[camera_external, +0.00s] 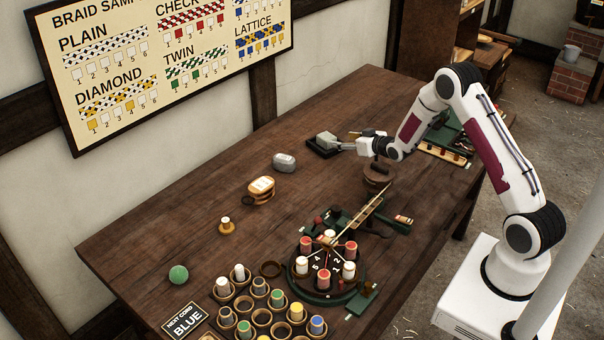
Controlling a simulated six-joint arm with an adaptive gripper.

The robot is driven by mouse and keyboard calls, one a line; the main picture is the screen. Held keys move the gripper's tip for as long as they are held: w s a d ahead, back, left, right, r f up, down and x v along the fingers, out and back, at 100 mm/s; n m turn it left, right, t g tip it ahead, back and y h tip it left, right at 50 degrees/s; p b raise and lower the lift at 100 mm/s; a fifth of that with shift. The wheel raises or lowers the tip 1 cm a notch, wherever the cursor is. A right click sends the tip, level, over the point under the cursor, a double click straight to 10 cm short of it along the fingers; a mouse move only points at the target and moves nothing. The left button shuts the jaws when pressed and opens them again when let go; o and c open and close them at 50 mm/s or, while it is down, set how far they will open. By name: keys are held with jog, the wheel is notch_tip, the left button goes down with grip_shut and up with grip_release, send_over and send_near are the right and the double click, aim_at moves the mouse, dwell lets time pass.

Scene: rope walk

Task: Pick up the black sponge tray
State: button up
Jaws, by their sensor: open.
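The black sponge tray (313,149) lies flat near the back edge of the dark wooden table. A pale grey block (326,138), seemingly the sponge, sits on it and covers part of it. My gripper (345,146) reaches in from the right, low over the table. Its fingertips are at the tray's right side, close to the grey block. It is open and appears to hold nothing. The fingers are small in this view, so I cannot tell whether they touch the tray or the block.
A grey rounded object (284,162) and a tan oval box (261,189) stand left of the tray. A round brown weight (378,178) stands below my gripper. A braiding disc (328,270) and several bobbin cups fill the front.

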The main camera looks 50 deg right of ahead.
aim_at(329, 138)
jog(key=shift+w, duration=0.1)
jog(key=shift+x, duration=1.25)
jog(key=shift+w, duration=0.1)
jog(key=shift+x, duration=2.5)
jog(key=shift+a+r, duration=0.1)
jog(key=shift+r, duration=0.05)
jog(key=shift+w, duration=0.1)
jog(key=c, duration=1.5)
